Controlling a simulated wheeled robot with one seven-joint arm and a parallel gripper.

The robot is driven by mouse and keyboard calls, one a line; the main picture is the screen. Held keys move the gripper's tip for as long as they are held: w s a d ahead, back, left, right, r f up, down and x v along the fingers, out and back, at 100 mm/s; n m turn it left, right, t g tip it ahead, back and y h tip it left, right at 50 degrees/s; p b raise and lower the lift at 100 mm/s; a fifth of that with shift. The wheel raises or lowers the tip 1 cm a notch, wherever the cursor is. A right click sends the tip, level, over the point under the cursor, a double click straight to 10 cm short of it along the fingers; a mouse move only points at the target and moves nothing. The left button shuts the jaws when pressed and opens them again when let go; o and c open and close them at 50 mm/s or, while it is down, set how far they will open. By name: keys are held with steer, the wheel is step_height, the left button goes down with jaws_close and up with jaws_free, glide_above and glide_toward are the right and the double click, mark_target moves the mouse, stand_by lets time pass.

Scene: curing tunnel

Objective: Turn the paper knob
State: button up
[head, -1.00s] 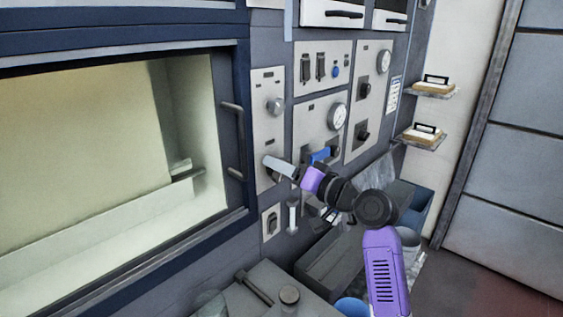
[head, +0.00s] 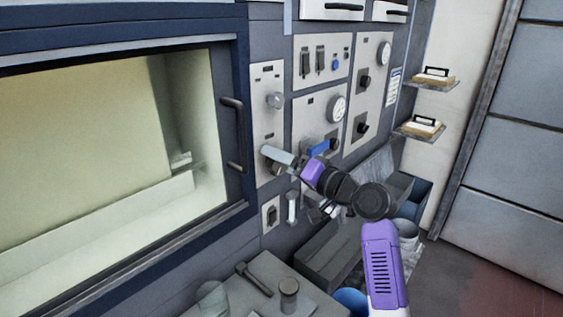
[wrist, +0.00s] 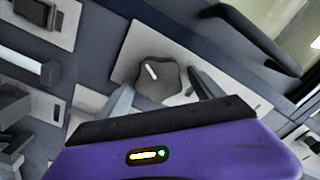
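A dark lobed knob (wrist: 157,80) with a white pointer mark sits on a pale panel in the wrist view. It lies between the fingers of my gripper (wrist: 160,82), which are spread apart on either side of it. I cannot tell whether the fingers touch it. In the head view my gripper (head: 275,154) is at the lower part of the narrow pale panel (head: 266,128) beside the oven window, and hides most of the knob there. No readable label shows which knob is the paper knob.
A round grey knob (head: 275,100) is higher on the same panel. A blue-handled lever (head: 322,148) is close to the right of my gripper. The window's door handle (head: 233,132) stands out at left. A worktop with a lever (head: 252,278) is below.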

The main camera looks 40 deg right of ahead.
steer(key=s+b, duration=0.2)
steer(key=s, duration=0.6)
stand_by(0.4)
steer(key=shift+w+d, duration=0.1)
steer(key=shift+d, duration=0.05)
